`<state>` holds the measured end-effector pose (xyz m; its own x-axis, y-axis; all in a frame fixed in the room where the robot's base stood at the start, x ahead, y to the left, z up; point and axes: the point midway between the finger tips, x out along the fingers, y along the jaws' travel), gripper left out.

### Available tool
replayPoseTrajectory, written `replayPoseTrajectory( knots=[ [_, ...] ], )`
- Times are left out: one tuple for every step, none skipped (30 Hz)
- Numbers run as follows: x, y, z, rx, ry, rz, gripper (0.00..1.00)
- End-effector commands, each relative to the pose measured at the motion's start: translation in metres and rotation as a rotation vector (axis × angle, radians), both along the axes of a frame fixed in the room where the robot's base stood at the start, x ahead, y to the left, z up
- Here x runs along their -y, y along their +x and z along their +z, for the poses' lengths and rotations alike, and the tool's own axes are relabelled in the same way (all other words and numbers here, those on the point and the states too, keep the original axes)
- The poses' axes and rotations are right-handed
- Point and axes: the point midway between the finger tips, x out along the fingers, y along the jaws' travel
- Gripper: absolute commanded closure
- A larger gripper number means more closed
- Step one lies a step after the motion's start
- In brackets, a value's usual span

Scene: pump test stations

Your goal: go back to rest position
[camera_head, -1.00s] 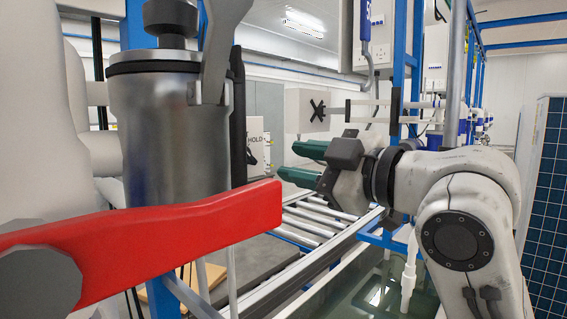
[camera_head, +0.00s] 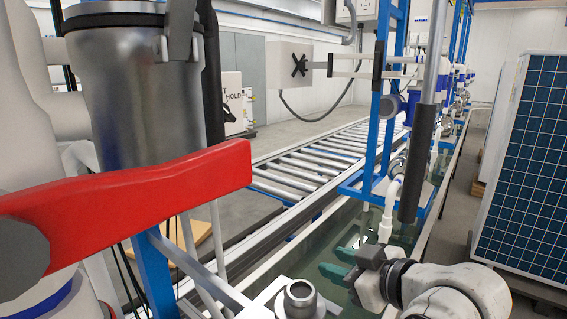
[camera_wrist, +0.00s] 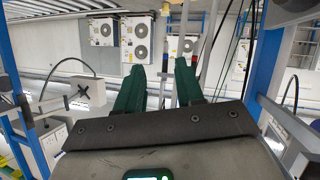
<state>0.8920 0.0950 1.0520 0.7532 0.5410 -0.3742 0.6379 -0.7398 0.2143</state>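My gripper (camera_head: 340,264) is low at the bottom right of the head view, above the water tank and left of the solar panel. Its two green fingers point left and stand apart, with nothing between them. In the wrist view my gripper (camera_wrist: 158,80) shows both green fingers spread, with a clear gap and only distant equipment behind it.
A red lever (camera_head: 130,200) and a metal cylinder (camera_head: 140,105) fill the near left. A roller conveyor (camera_head: 315,155) runs behind the tank (camera_head: 335,228). A grey vertical pole (camera_head: 417,165) stands just behind my arm. A solar panel (camera_head: 530,160) stands at the right.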

Motion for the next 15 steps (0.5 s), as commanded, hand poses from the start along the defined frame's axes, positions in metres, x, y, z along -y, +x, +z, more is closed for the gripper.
replayPoseTrajectory(
  knots=[
    [0.010, -0.014, -0.033, -0.088, 0.007, -0.045, 0.63],
    [0.017, -0.022, -0.051, -0.137, 0.010, -0.075, 0.63],
    [0.026, -0.034, -0.075, -0.201, 0.011, -0.113, 0.63],
    [0.033, -0.044, -0.092, -0.251, 0.011, -0.143, 0.63],
    [0.040, -0.054, -0.108, -0.296, 0.011, -0.172, 0.63],
    [0.048, -0.070, -0.130, -0.361, 0.008, -0.211, 0.63],
    [0.056, -0.082, -0.145, -0.407, 0.005, -0.243, 0.63],
    [0.062, -0.095, -0.160, -0.454, 0.000, -0.272, 0.63],
    [0.071, -0.113, -0.179, -0.514, -0.006, -0.313, 0.63],
    [0.078, -0.128, -0.192, -0.559, -0.013, -0.343, 0.63],
    [0.085, -0.143, -0.205, -0.604, -0.020, -0.374, 0.63],
    [0.094, -0.164, -0.221, -0.664, -0.031, -0.415, 0.63],
    [0.101, -0.180, -0.232, -0.708, -0.040, -0.447, 0.63],
    [0.108, -0.196, -0.243, -0.751, -0.052, -0.480, 0.63],
    [0.117, -0.219, -0.255, -0.806, -0.068, -0.521, 0.63]
  ],
)
